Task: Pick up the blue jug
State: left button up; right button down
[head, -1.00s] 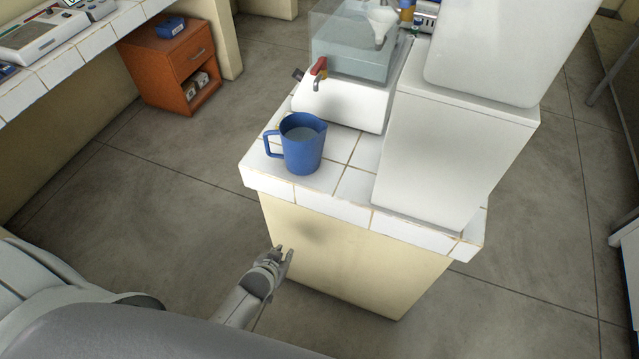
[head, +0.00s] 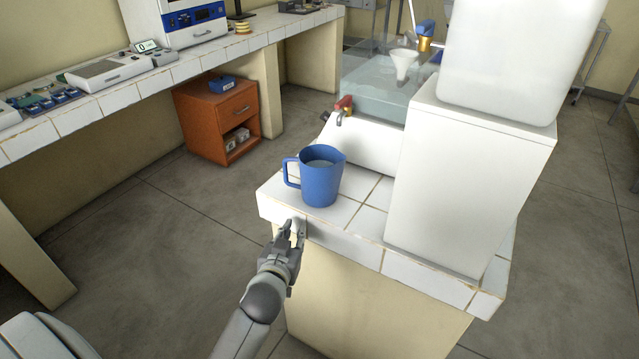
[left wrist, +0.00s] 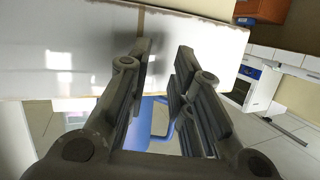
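The blue jug (head: 321,180) stands upright on the near left corner of the white tiled counter (head: 345,246), its handle facing left in the head view. A pale surface shows inside its open top. My left gripper (head: 292,226) is just in front of the counter's near edge, below and left of the jug, and apart from it. In the left wrist view the two fingers of this gripper (left wrist: 164,52) are spread with nothing held. A blue part with a handle-like loop, seemingly the jug (left wrist: 147,118), shows partly hidden behind the fingers. My right gripper is out of view.
A white box-shaped unit (head: 462,185) stands right of the jug. A clear tank with a red-handled tap (head: 343,104) is behind it. An orange cabinet (head: 217,118) and a tiled bench (head: 100,97) lie to the left. Open floor lies between bench and counter.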

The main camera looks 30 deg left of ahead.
aim_at(285, 172)
pick_arm(q)
notch_tip(285, 172, up, 11)
jog(key=s+a+n+t+y+b, duration=0.1)
jog(key=a+n+t+y+b, duration=0.1)
jog(key=a, duration=0.1)
jog(key=x, duration=0.4)
jog(key=shift+w+r, duration=0.1)
jog(key=shift+r, duration=0.15)
jog(key=shift+p+x, duration=0.45)
jog(key=shift+x, duration=2.55)
jog(key=shift+c, duration=0.2)
jog(key=shift+f, duration=0.1)
grip_shut()
